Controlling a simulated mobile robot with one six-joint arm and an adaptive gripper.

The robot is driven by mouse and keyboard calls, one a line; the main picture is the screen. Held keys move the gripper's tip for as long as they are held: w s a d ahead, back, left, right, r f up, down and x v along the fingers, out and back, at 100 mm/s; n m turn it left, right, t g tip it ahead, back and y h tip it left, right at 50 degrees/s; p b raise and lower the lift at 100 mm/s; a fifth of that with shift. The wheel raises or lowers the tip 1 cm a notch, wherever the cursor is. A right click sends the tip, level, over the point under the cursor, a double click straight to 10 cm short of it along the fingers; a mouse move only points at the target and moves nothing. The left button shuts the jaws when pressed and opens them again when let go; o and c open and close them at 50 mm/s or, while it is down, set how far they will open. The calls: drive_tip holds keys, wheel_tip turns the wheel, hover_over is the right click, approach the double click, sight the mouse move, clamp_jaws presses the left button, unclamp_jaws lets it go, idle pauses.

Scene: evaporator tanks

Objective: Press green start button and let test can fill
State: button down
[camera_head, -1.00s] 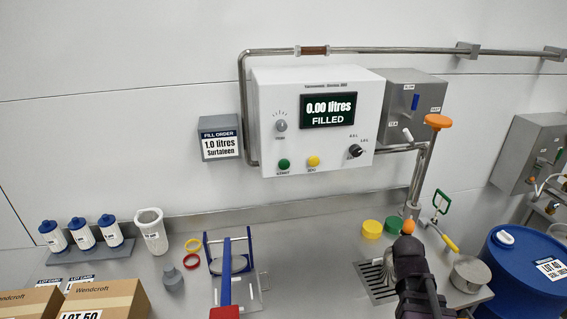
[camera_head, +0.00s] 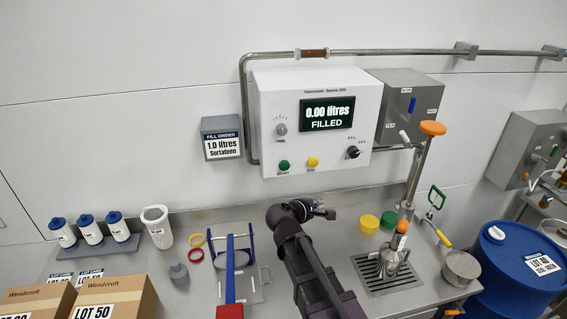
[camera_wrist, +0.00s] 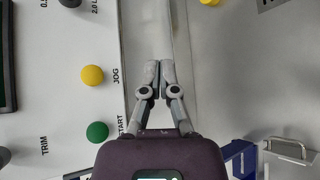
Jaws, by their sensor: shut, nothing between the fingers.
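The white control box (camera_head: 270,110) on the wall has a display (camera_head: 327,112) reading 0.00 litres FILLED. The green start button (camera_head: 284,165) is at its lower left, with a yellow jog button (camera_head: 312,163) to the right. In the wrist view the green button (camera_wrist: 97,131) is left of my gripper and the yellow button (camera_wrist: 92,75) is farther up. My gripper (camera_head: 330,212) is shut and empty, below the box and apart from both buttons. A metal can (camera_head: 398,266) stands over the drain grate (camera_head: 392,287), under the orange-tipped nozzle (camera_head: 402,227).
A blue and red frame (camera_head: 230,262) stands on the steel bench left of my arm. Yellow and green caps (camera_head: 369,223) lie right of my gripper. Cardboard boxes (camera_head: 118,297) are front left; a blue drum (camera_head: 512,265) is at right.

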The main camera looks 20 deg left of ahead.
sight(288, 168)
drive_tip(key=s+a+r+n+t+y, duration=0.1)
drive_tip(key=a+r+n+t, duration=0.1)
drive_tip(key=a, duration=0.6)
wheel_tip(288, 168, up, 2)
drive_tip(key=shift+s+a+r+n+t+y+p, duration=0.25)
drive_tip(key=shift+n+p, duration=0.2)
drive_tip(key=shift+n, duration=0.35)
drive_tip(key=shift+w+f, duration=0.1)
drive_tip(key=shift+w+a, duration=0.75)
drive_tip(key=shift+w, duration=0.45)
drive_tip(key=shift+w+a, duration=0.7)
drive_tip(key=shift+w, duration=0.55)
drive_tip(key=shift+w+a, duration=0.75)
drive_tip(key=shift+w, duration=0.45)
drive_tip(key=shift+w+a, duration=0.1)
drive_tip(key=shift+w, duration=0.05)
drive_tip(key=shift+w+a, duration=0.15)
drive_tip(key=shift+w, duration=0.15)
drive_tip(key=shift+w+a, duration=0.3)
drive_tip(key=shift+w, duration=0.2)
drive_tip(key=shift+s+d, duration=0.1)
drive_tip(key=shift+s, duration=0.05)
drive_tip(key=shift+s+d, duration=0.45)
drive_tip(key=shift+s, duration=0.25)
